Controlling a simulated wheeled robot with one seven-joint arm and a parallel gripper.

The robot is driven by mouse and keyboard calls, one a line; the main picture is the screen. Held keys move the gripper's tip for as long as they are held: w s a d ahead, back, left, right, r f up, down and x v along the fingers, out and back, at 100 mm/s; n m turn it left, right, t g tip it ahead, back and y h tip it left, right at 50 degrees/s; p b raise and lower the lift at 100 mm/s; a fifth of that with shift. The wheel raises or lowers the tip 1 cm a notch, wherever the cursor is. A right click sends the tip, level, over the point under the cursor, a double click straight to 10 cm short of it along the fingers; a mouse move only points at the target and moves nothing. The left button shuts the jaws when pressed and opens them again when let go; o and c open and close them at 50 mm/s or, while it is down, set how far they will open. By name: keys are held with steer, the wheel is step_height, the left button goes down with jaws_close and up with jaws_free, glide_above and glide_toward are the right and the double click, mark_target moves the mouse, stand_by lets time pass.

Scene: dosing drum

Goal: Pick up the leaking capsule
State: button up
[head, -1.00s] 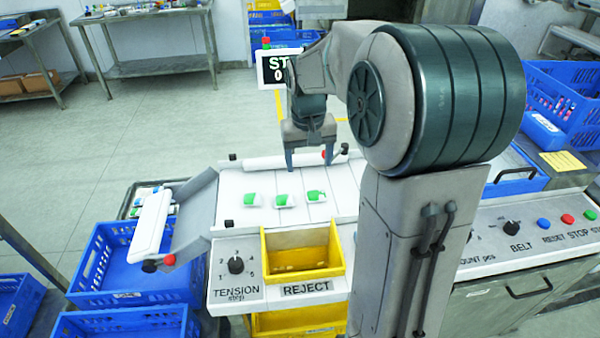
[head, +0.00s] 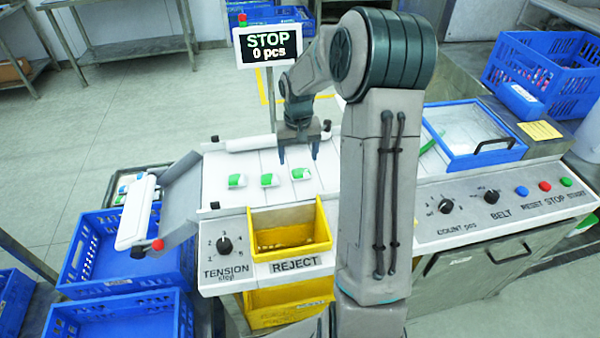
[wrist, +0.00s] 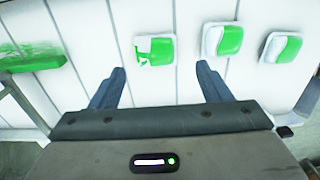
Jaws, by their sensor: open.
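Three white-and-green capsules lie in a row on the white slatted belt (head: 222,163). The right one in the head view (head: 300,173) has a broken, irregular green patch; it appears as the left one in the wrist view (wrist: 154,50) and looks like the leaking capsule. The middle capsule (head: 268,180) and left capsule (head: 237,180) have smooth, whole green halves. My gripper (head: 299,158) is open and empty, pointing down over the belt. In the wrist view its fingers (wrist: 160,70) stand either side of the line to the leaking capsule, which lies just beyond the tips.
A yellow REJECT bin (head: 290,232) is in front of the belt. The sign (head: 265,46) reads STOP, 0 pcs. Blue crates (head: 125,265) stand at left, a blue-framed tray (head: 472,135) at right. A green smeared strip (wrist: 32,62) lies at the left in the wrist view.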

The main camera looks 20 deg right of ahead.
mark_target(300, 171)
steer(key=f, duration=0.5)
steer(key=shift+s+d+p, duration=0.1)
steer(key=shift+d+p, duration=0.1)
steer(key=shift+p, duration=0.2)
steer(key=c, duration=1.1)
